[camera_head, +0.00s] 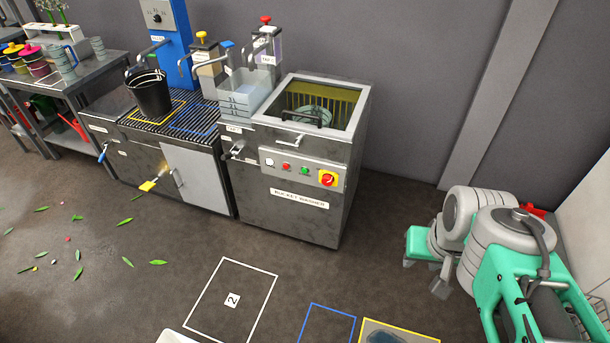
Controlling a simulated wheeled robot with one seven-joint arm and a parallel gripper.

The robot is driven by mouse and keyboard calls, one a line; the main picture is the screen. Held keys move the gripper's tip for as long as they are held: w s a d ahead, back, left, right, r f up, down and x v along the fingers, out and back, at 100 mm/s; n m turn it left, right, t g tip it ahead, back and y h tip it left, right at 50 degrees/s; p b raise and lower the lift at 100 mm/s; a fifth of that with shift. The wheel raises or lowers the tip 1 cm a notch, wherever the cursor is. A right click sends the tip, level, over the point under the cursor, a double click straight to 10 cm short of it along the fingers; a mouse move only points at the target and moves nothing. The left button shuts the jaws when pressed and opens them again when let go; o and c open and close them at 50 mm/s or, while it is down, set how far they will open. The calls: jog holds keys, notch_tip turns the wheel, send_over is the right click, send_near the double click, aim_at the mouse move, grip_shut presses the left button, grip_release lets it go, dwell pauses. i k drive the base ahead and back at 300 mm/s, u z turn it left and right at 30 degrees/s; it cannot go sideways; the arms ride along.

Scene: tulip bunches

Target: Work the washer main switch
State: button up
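The bucket washer (285,215) is a grey metal cabinet at the centre, labelled "BUCKET WASHER". The knob's setting is too small to read. My arm, teal and pale grey, is folded at the right. What looks like my gripper (428,258) is at its left side, well right of the switch and touching nothing visible. Its fingers cannot be made out clearly.
The panel also has a red button (286,166) and a green button (304,171). A black bucket (150,93) stands on the slatted bench to the left. Floor before the washer is clear, with marked rectangles.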

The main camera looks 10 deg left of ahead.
aim_at(327, 180)
jog(key=u, duration=0.75)
jog(key=i, duration=0.8)
jog(key=u, duration=1.05)
jog(key=i, duration=0.2)
jog(key=u, duration=0.15)
